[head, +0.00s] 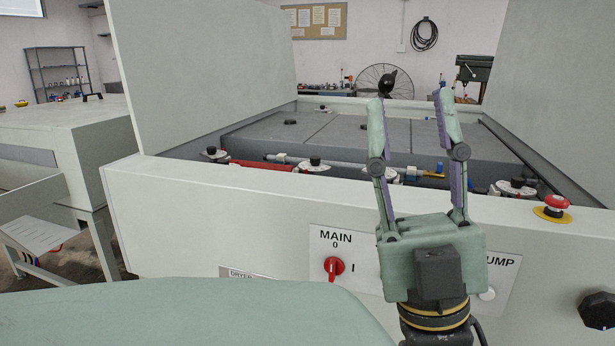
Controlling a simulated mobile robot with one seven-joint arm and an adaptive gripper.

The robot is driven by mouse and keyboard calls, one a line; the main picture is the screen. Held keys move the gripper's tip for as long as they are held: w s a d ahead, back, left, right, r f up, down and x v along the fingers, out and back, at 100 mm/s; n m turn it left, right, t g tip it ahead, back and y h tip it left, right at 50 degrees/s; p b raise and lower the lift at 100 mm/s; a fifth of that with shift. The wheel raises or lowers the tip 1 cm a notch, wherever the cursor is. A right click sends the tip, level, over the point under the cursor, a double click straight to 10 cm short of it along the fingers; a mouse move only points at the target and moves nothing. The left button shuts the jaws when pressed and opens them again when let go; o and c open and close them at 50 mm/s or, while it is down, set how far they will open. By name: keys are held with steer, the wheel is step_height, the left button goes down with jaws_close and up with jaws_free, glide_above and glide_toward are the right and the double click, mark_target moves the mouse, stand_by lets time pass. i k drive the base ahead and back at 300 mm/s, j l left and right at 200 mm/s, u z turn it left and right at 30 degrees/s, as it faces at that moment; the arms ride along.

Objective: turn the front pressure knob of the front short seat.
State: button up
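My gripper (410,98) stands upright in front of the machine, its two fingers apart and nothing between them. Several black knobs on white round dials sit in a row inside the machine, just behind its front panel. One knob (315,161) is left of my gripper, and another (213,151) is at the far left of the row. A dial (387,174) shows partly behind my left finger. A further knob (517,183) is to the right of my gripper. I cannot tell which is the front pressure knob of the front short seat. My gripper appears apart from all of them.
The white front panel (190,225) carries a red MAIN switch (334,267) and a red emergency button (557,203). Tall white panels (200,65) rise on both sides. Grey plates (350,135) fill the machine behind the knobs. Open air lies above them.

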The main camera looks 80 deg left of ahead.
mark_target(211, 152)
steer(key=j+u, duration=0.1)
steer(key=u, duration=0.4)
steer(key=j+u, duration=0.1)
steer(key=u, duration=0.35)
steer(key=j+u, duration=0.1)
steer(key=u, duration=0.4)
steer(key=j+u, duration=0.1)
steer(key=u, duration=0.35)
